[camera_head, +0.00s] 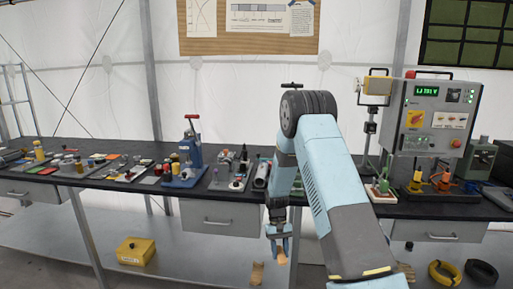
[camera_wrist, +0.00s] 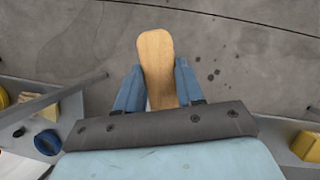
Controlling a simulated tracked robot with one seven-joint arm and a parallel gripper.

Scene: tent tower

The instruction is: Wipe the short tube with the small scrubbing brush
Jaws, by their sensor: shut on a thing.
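My gripper (camera_head: 279,240) points down in front of the bench, below the level of its top. Its blue fingers (camera_wrist: 158,86) are shut on a pale wooden piece (camera_wrist: 158,50), which looks like the handle or back of the small scrubbing brush; no bristles show. The held wood also shows small between the fingertips in the head view (camera_head: 281,257). A dark grey tube (camera_head: 262,174) lies on the bench just left of my arm; I cannot tell whether it is the short tube. My arm hides part of the bench behind it.
The black bench top (camera_head: 120,181) is crowded with small parts. A blue press (camera_head: 187,160) stands left of centre, and a grey control box (camera_head: 434,117) at the right. A yellow box (camera_head: 136,251) sits below the bench. Bare concrete floor (camera_wrist: 250,50) shows beneath my gripper.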

